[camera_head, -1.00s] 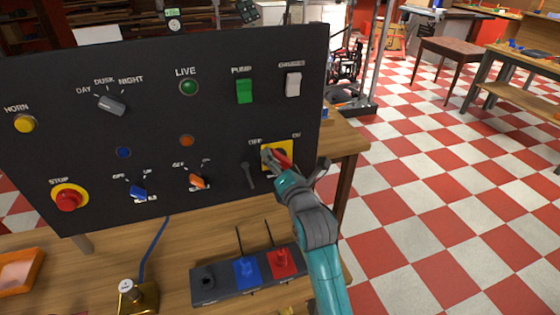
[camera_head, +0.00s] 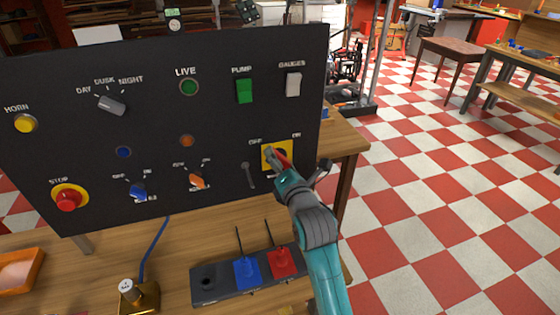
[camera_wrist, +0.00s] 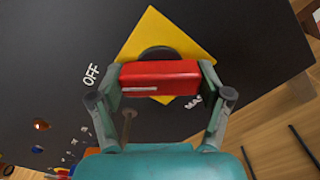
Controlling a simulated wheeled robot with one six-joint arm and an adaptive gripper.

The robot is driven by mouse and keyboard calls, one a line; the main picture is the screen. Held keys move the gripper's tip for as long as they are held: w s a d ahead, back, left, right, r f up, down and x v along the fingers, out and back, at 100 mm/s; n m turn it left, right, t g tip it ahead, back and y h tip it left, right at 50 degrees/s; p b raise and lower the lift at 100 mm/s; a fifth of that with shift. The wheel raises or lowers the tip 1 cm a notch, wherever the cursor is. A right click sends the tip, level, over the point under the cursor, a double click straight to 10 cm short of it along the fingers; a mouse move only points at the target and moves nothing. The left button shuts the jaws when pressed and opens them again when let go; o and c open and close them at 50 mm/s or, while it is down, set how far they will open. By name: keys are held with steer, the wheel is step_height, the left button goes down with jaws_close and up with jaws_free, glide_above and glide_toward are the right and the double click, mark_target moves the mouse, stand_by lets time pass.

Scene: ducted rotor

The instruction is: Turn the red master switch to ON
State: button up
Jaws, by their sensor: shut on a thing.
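The red master switch handle (camera_wrist: 160,80) sits on a dark round hub over a yellow square plate (camera_wrist: 168,35) on the black panel. In the wrist view my gripper (camera_wrist: 160,92) is shut on the handle, one finger at each end. The handle lies diagonally on the plate, its left end toward the OFF label (camera_wrist: 91,75). In the head view the yellow plate (camera_head: 267,157) is at the panel's lower right, with the ON label (camera_head: 296,135) above right. My gripper (camera_head: 297,170) partly covers the handle (camera_head: 284,159) there.
A grey lever (camera_head: 248,175) hangs left of the plate. An orange knob (camera_head: 197,181) and blue knob (camera_head: 138,192) are farther left. Below stands a box with blue (camera_head: 246,272) and red (camera_head: 281,262) parts and thin upright rods. Open floor lies right of the panel.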

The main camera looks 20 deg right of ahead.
steer(key=m, duration=0.8)
steer(key=shift+m, duration=0.4)
steer(key=m, duration=0.4)
steer(key=shift+m, duration=2)
steer(key=o, duration=1.1)
steer(key=s, duration=1.2)
